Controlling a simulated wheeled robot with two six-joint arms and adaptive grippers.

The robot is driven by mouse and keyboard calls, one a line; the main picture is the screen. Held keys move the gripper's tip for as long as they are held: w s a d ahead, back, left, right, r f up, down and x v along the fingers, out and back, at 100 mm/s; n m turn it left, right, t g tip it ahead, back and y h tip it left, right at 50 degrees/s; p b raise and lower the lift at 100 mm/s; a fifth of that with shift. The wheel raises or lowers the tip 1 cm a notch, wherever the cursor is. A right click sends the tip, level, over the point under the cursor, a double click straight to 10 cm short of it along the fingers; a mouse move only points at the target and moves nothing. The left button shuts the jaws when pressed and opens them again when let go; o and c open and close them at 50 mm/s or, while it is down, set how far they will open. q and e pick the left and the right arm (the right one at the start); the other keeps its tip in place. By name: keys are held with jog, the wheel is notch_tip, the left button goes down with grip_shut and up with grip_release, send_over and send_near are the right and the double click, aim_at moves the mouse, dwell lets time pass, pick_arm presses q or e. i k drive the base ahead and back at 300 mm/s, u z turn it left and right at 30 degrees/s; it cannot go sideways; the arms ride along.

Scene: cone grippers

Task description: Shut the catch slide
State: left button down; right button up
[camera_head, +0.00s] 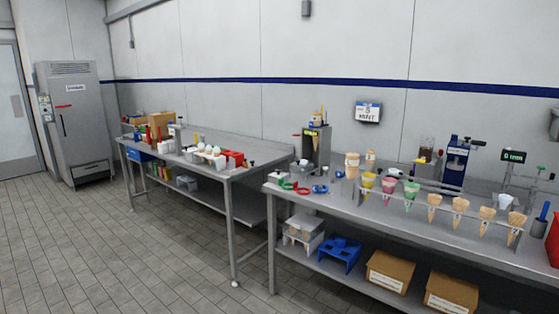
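I cannot make out a catch slide in the head view; at this distance it is too small to tell or hidden. Several small machines stand on the right steel bench (340,199). One is a dark upright device (316,146) at its back left. Another is a blue upright device (456,163) at the back right. I cannot tell which of them carries the slide, or whether it is open or shut. Neither of my grippers shows in this view.
A rack along the right bench holds several cones (459,212) and coloured cups. Red and green rings (296,188) lie at its left end. Cardboard boxes (390,272) stand on the lower shelf. A second bench and a grey cabinet (73,125) stand left. The tiled floor is clear.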

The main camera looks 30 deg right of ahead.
aim_at(298, 167)
jog(key=u, duration=0.1)
jog(key=i, duration=1.65)
jog(key=z, duration=0.5)
jog(key=i, duration=1)
jog(key=z, duration=1.55)
jog(key=i, duration=0.8)
jog(key=z, duration=0.8)
